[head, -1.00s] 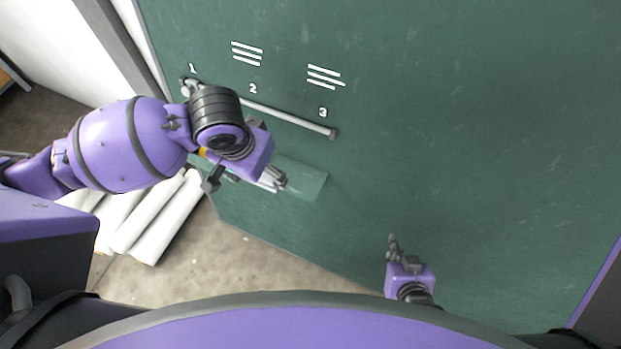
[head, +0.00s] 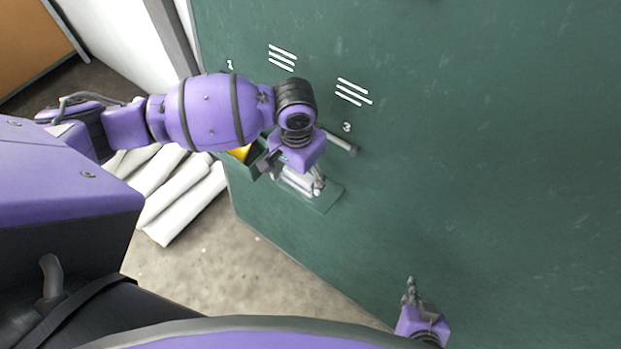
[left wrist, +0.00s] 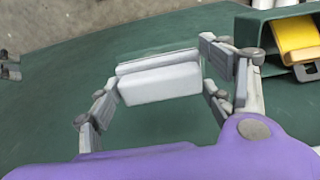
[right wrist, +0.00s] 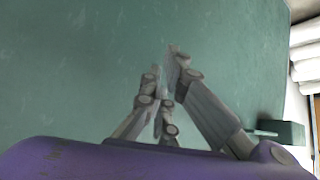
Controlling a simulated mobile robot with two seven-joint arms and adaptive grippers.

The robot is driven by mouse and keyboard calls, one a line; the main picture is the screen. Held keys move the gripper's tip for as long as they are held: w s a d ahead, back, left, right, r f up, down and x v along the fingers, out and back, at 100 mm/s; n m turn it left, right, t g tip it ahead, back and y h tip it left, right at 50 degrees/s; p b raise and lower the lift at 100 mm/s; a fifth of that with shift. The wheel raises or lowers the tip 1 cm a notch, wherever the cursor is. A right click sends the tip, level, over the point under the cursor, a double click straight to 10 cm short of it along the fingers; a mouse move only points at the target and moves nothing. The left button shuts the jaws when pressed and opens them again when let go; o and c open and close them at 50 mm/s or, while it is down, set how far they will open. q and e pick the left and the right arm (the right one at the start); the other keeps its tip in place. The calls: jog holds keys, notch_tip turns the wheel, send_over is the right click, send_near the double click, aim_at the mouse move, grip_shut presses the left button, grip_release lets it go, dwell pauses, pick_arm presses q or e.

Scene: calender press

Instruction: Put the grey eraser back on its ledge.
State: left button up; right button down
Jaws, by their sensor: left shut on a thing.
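The grey eraser (left wrist: 160,82) is a pale two-layered block, seen in the left wrist view between the fingers of my left gripper (left wrist: 160,85). My left gripper is shut on it. In the head view my left gripper (head: 302,184) holds it at the left part of a green ledge (head: 325,197) that sticks out from the green board. The hand hides part of the eraser there, and I cannot tell whether the eraser touches the ledge. My right gripper (head: 410,291) is empty at the lower right; in the right wrist view its fingertips (right wrist: 166,70) are close together.
A green box (head: 250,165) with a yellow thing (left wrist: 297,38) in it is mounted left of the ledge. A grey rail (head: 340,143) runs above the ledge, partly behind my left arm. White rolls (head: 180,205) lie on the floor at left. The board right of the ledge is clear.

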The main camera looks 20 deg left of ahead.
aim_at(309, 176)
pick_arm(q)
jog(key=w+f, duration=0.1)
jog(key=f, duration=0.1)
jog(key=w+d+f, duration=0.1)
jog(key=w+f, duration=0.1)
jog(key=shift+w+d+f+b, duration=0.1)
jog(key=shift+d+f+b, duration=0.05)
jog(key=shift+f+b, duration=0.2)
notch_tip(309, 176, down, 3)
jog(key=shift+f, duration=0.1)
jog(key=shift+w, duration=0.1)
pick_arm(e)
jog(key=shift+s+d+f, duration=0.2)
jog(key=shift+s+f, duration=0.3)
jog(key=shift+f, duration=0.1)
jog(key=shift+w, duration=0.1)
pick_arm(q)
jog(key=shift+f, duration=0.1)
jog(key=o, duration=1)
pick_arm(e)
jog(key=shift+w+r, duration=0.1)
jog(key=shift+w, duration=0.05)
